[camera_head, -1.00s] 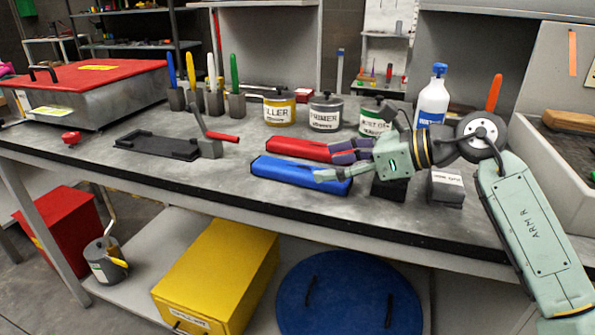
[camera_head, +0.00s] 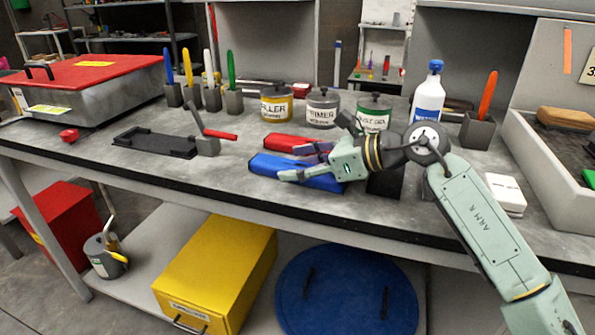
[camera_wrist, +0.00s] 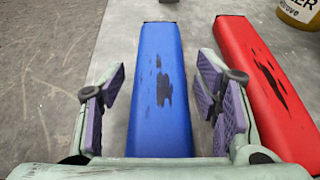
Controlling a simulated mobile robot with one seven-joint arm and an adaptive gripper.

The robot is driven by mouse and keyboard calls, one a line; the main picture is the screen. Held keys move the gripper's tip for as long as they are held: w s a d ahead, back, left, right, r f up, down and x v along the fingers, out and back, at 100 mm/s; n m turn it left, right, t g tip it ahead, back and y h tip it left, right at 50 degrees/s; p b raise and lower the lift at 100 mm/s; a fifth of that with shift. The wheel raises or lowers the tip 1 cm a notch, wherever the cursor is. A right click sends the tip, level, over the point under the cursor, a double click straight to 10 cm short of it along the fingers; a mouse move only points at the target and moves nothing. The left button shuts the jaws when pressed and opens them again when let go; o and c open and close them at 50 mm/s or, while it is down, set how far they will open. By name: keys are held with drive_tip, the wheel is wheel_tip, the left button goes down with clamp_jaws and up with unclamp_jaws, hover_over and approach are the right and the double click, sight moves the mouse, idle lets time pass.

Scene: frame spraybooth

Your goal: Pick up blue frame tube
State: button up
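The blue frame tube (camera_head: 297,173) lies on the grey bench near its front edge. In the wrist view the blue tube (camera_wrist: 160,85) has dark worn patches and runs away from me between my two fingers. The red tube (camera_head: 290,143) lies just behind it; in the wrist view the red tube (camera_wrist: 262,85) is to the right, beside my right finger. My gripper (camera_head: 305,162) is open over the right part of the blue tube. In the wrist view my gripper (camera_wrist: 158,100) has one finger on each side of the blue tube, with gaps visible. Contact with the bench cannot be told.
Filler (camera_head: 276,103), primer (camera_head: 322,108) and rust cans stand behind the tubes. A white bottle (camera_head: 428,95) stands at the right. A black jig (camera_head: 158,142) with a red-handled clamp lies left. The bench front edge (camera_head: 200,193) is close.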

drive_tip(key=c, duration=1.1)
drive_tip(key=shift+c, duration=0.2)
